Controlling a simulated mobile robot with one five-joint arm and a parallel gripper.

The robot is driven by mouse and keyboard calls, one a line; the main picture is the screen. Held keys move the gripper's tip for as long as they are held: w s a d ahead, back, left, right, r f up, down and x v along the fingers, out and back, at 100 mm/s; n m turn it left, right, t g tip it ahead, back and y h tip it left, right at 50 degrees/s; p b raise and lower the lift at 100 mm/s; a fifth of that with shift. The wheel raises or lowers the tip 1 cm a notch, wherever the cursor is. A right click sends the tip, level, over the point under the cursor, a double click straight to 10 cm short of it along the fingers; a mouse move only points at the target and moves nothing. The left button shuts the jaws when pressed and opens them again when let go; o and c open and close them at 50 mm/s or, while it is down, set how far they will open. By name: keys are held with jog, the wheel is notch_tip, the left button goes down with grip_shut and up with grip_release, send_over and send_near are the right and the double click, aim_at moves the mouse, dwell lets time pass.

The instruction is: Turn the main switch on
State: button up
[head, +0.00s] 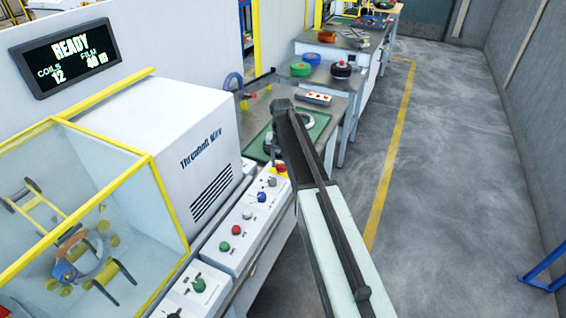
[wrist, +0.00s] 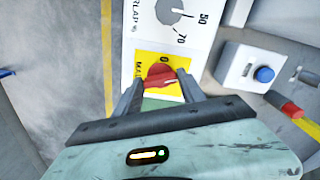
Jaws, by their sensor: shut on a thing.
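The main switch (wrist: 161,72) is a red rotary knob on a yellow plate (wrist: 146,62) in the wrist view. A "0" is printed just above the knob, and part of a label shows at the plate's left. My gripper (wrist: 160,83) has one finger on each side of the knob and is shut on it. The fingers cover part of the plate, and I cannot tell the knob's exact setting. In the head view the red switch (head: 281,168) is small, at the far end of the control panel, beside my arm. My fingers are not clear there.
The control panel (head: 222,255) carries green, red and blue controls. A blue button box (wrist: 242,68) and a red-tipped yellow part (wrist: 300,117) lie right of the switch in the wrist view. A display (head: 78,57) reads READY. Open floor (head: 450,190) lies to the right.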

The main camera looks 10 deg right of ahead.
aim_at(282, 164)
jog(key=shift+m, duration=2.3)
jog(key=o, duration=1.4)
jog(key=shift+d, duration=0.1)
jog(key=shift+c, duration=0.2)
jog(key=shift+r, duration=0.1)
notch_tip(282, 164, up, 8)
jog(key=p, duration=0.8)
jog(key=shift+f, duration=0.2)
